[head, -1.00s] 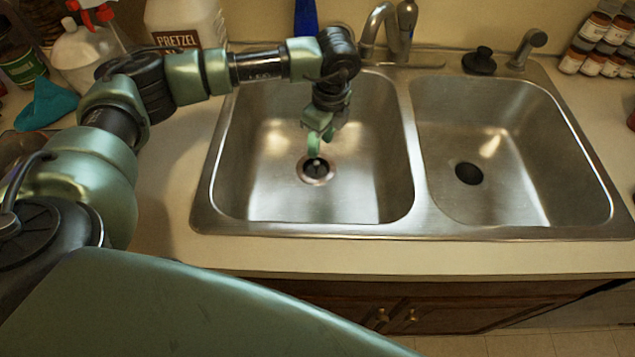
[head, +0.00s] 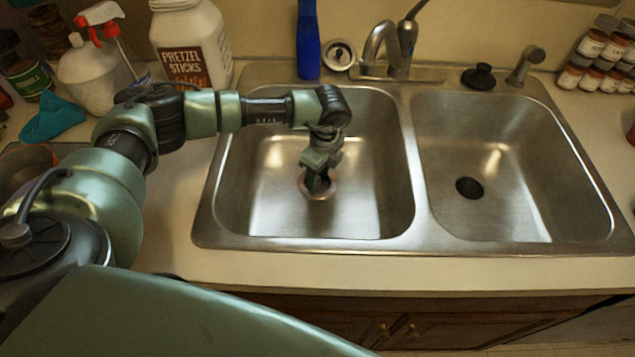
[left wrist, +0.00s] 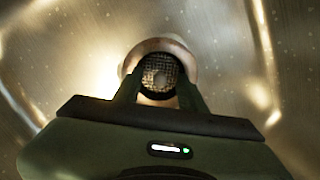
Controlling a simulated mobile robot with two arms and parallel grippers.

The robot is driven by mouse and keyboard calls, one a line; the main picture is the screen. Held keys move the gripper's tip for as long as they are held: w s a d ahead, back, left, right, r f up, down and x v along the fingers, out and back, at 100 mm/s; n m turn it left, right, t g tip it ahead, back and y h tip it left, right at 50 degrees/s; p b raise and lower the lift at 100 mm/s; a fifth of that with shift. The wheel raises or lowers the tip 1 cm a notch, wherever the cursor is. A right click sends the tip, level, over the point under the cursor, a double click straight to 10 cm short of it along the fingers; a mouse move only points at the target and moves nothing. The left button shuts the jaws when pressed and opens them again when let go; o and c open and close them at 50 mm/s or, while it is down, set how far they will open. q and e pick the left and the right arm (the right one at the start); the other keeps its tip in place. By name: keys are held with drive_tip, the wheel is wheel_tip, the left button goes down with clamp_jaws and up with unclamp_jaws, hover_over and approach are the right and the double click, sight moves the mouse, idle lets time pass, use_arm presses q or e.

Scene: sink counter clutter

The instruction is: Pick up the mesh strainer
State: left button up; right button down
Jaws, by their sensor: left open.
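The mesh strainer (left wrist: 158,70) is a round, dark metal mesh sitting in the drain of the left sink basin. In the left wrist view it lies between my two fingers, inside a pale drain ring. My left gripper (head: 318,185) points down over that drain and covers most of it in the head view. The same gripper (left wrist: 160,84) is open, with one finger at each side of the mesh. I cannot tell whether the fingers touch it. My right gripper is not in view.
The steel left basin (head: 255,205) surrounds my gripper with raised walls. The right basin (head: 530,190) is empty. Behind are the faucet (head: 395,55), a blue bottle (head: 308,45), a round metal piece (head: 339,54) and a black stopper (head: 479,77). A pretzel jar (head: 188,40) stands left.

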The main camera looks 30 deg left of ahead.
use_arm(q)
clamp_jaws()
